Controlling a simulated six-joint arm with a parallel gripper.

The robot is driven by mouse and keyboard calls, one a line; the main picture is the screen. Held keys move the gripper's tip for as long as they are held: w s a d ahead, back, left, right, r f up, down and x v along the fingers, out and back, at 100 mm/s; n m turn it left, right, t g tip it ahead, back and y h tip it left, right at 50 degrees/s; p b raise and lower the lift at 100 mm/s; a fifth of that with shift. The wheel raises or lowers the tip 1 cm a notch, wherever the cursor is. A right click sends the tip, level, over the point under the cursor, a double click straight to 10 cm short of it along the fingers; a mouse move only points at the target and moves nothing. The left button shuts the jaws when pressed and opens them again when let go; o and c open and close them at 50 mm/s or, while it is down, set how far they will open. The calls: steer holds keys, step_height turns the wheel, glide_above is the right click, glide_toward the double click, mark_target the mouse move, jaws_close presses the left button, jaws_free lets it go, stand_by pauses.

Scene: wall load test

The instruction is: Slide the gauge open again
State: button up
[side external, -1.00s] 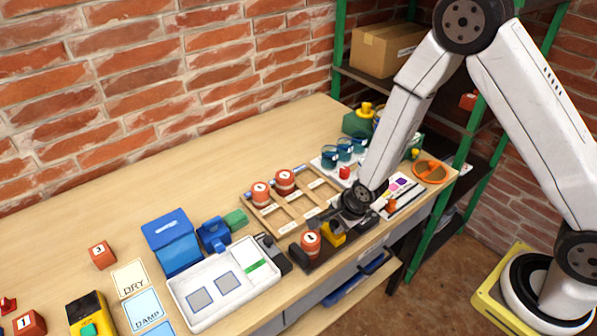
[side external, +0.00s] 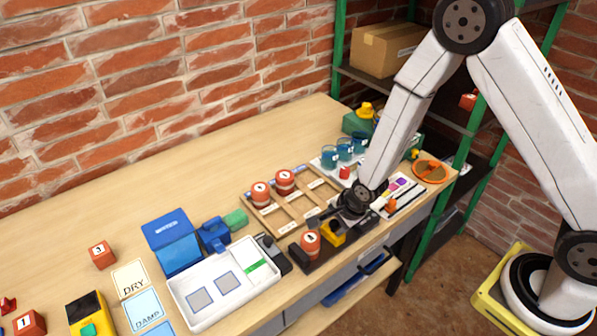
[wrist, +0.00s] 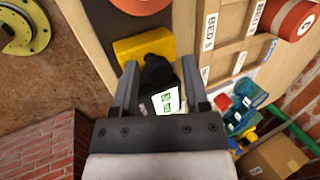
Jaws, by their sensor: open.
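The gauge has a dark base (side external: 309,262) near the front edge of the bench, with a yellow block (side external: 333,233) on it. A red-orange cylinder (side external: 310,242) stands at its left end. In the wrist view, the yellow block (wrist: 146,47) carries a black knob (wrist: 157,72), and a small display with green marks (wrist: 166,100) lies behind it. My gripper (wrist: 160,66) is open, with one finger on each side of the knob and visible gaps. In the side view my gripper (side external: 328,219) is low over the gauge and partly hides the block.
A wooden tray with labelled slats (side external: 290,205) and two red-orange cylinders lies just behind the gauge. A white tray (side external: 228,290) is to the left, blue cups (side external: 345,150) behind right. An orange dish (side external: 430,171) is at the right end. The bench's back left is clear.

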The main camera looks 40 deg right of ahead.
mark_target(335, 223)
steer(key=shift+s, duration=0.15)
steer(key=shift+r, duration=3.45)
steer(key=shift+r, duration=0.1)
steer(key=shift+d+r, duration=0.1)
steer(key=s+d+r+n+g, duration=0.1)
steer(key=s+r+n, duration=0.3)
steer(key=n, duration=0.5)
steer(key=s+d+r+n+g, duration=0.1)
steer(key=s+d+r+n, duration=0.3)
steer(key=s+n, duration=0.3)
steer(key=shift+s+d+r+n+h, duration=0.25)
steer(key=shift+d+r+n+h, duration=0.05)
steer(key=shift+n, duration=0.6)
